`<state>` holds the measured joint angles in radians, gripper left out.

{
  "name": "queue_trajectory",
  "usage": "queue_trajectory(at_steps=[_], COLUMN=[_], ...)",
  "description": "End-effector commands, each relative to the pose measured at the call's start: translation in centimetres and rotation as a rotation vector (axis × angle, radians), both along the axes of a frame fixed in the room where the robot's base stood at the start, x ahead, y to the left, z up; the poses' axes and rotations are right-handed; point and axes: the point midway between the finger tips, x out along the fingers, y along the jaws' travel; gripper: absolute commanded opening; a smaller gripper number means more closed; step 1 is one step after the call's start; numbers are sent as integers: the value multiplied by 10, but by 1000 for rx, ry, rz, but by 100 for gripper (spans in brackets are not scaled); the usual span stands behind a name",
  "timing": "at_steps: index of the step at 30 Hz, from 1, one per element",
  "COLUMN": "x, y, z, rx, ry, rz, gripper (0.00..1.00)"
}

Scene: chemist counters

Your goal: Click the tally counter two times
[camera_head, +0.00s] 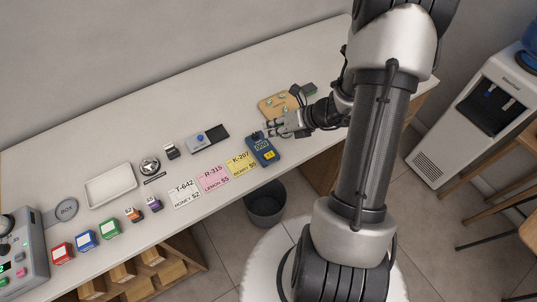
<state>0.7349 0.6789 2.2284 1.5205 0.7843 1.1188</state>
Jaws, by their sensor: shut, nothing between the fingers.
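The tally counter appears to be the dark blue handheld device (265,155) with a small display and a yellow mark, lying near the front edge of the white counter. The digits on its display are too small to read surely. My gripper (268,130) reaches in from the right, shut and empty, with its fingertips at the far end of the device. Whether the fingertips touch it or hover above it I cannot tell. The fingers hide part of its far end.
A wooden board (272,107) with green items lies behind my gripper. Yellow (241,164), pink (213,178) and white (184,194) cards lie left of the device. A bin (266,205) stands below.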

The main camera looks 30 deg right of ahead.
Motion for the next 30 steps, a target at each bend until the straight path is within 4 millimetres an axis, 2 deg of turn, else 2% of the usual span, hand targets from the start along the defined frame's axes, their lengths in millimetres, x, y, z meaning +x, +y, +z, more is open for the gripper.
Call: queue_trajectory(at_steps=[8,14,30], x=[0,0,0], y=[1,1,1], z=[-1,-13,-83], rx=[-1,-2,-2], ry=[-1,-1,-2], rz=[4,5,7], gripper=[0,0,0])
